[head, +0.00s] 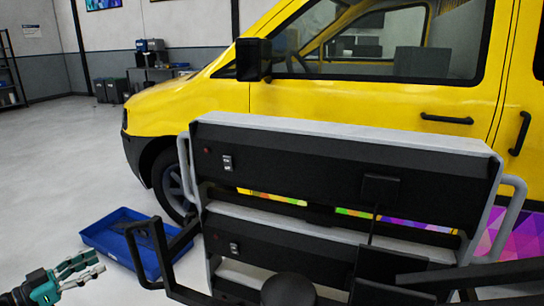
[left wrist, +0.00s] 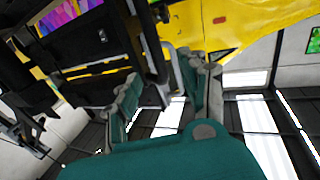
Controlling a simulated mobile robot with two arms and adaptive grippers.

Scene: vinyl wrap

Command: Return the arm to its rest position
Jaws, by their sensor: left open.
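My left gripper (head: 78,270) is low at the left edge of the head view, over the grey floor. Its fingers are apart and nothing shows between them. In the left wrist view my left gripper (left wrist: 165,92) also shows, with its two grey-and-teal fingers spread and empty. It is apart from the blue tray (head: 108,236) on the floor to its right. My right gripper is not in view.
A heater panel stand (head: 330,160) with two dark panels and grey side handles stands in front of me. Behind it is a yellow van (head: 400,100) with a colourful wrap strip low on its side. The floor (head: 60,150) at the left is clear.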

